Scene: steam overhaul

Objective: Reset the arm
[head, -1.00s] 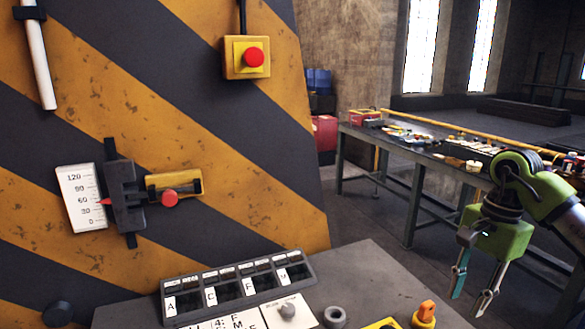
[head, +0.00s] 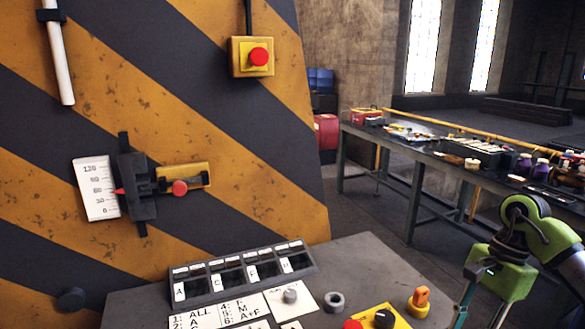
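My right gripper (head: 479,314), green with two slim fingers, hangs at the lower right edge of the head view, in front of the long workbench (head: 434,161). Its fingers are spread apart and hold nothing visible; their tips are close to or past the bottom edge of the picture. It is to the right of the grey console (head: 350,262), apart from the orange knob (head: 419,300) on it. My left gripper is not in view.
A striped panel (head: 215,120) fills the left, with a red stop button (head: 259,57), a slider (head: 136,187) beside a scale (head: 97,190), and a red knob (head: 180,187). The console carries a lettered selector (head: 240,271) and label cards (head: 197,318). Dark floor lies between console and bench.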

